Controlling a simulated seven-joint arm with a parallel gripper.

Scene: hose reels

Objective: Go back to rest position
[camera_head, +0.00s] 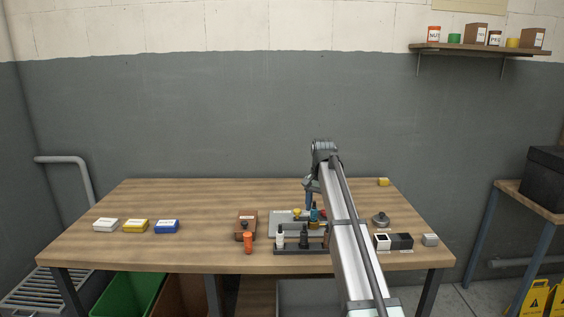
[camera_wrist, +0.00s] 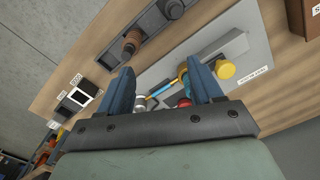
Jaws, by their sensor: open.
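My gripper (camera_wrist: 160,65) is open, its two blue fingers spread over the work area in the wrist view. In the head view my gripper (camera_head: 310,207) hangs over the right-middle of the wooden table, partly hidden by my arm. Beneath it is a grey labelled plate (camera_wrist: 240,60) carrying a fixture with a yellow knob (camera_wrist: 225,69), red and blue parts and a silver cylinder. These parts show between and beside the fingers. I see nothing clearly held; whether a finger touches the fixture I cannot tell.
A black rack (camera_head: 290,251) with upright pieces stands at the table's front. An orange cylinder (camera_head: 248,243) and a brown block (camera_head: 246,220) are to its left. White, yellow and blue boxes (camera_head: 135,226) lie far left. Small boxes (camera_head: 402,241) sit right. The table's back left is clear.

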